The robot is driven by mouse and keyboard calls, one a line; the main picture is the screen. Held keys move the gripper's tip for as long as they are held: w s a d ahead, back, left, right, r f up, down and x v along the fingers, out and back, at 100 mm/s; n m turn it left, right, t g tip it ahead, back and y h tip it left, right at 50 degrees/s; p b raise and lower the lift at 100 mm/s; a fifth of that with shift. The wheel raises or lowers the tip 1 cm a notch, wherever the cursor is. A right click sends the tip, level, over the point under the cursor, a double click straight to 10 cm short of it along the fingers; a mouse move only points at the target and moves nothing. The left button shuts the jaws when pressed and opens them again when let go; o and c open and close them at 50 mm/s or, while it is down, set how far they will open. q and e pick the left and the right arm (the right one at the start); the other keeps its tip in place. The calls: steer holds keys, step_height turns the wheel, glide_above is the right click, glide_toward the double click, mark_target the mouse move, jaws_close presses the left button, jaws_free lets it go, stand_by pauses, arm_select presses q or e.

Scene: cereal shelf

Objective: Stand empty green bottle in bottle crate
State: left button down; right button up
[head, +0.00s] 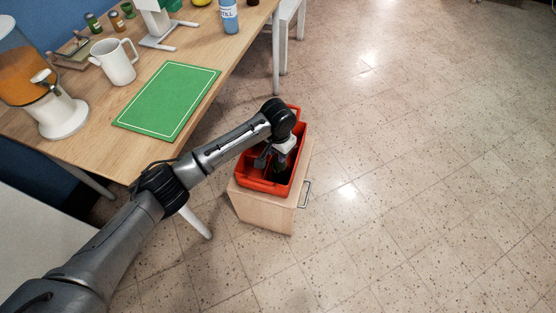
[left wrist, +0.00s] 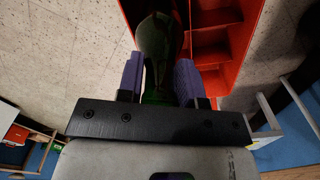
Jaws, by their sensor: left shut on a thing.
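The red bottle crate (head: 255,184) stands on a small wooden cabinet beside the table. In the left wrist view its divided compartments (left wrist: 208,62) show to the right of the bottle. My left gripper (head: 278,160) is at the crate, pointing down into it. It is shut on the green bottle (left wrist: 154,45), which lies between its two purple fingers (left wrist: 158,78). In the head view the bottle is mostly hidden by the gripper and crate. Red crate wall shows on both sides of the bottle's far end. I cannot tell whether its base touches the crate floor. My right gripper is not in view.
The wooden cabinet (head: 265,213) with a metal handle is under the crate. The table (head: 80,150) beside it holds a green mat (head: 168,98), a white jug (head: 115,62), a juice dispenser (head: 62,115) and a blue bottle (head: 229,18). The tiled floor at right is clear.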

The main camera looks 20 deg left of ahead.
arm_select(q)
step_height(320, 180, down, 4)
steer(key=shift+f+b, duration=0.1)
steer(key=shift+b, duration=0.9)
steer(key=shift+f, duration=0.1)
steer(key=c, duration=0.8)
jaws_free()
step_height(320, 180, up, 11)
steer(key=p, duration=0.5)
steer(key=shift+r+p, duration=0.5)
steer(key=shift+r, duration=0.1)
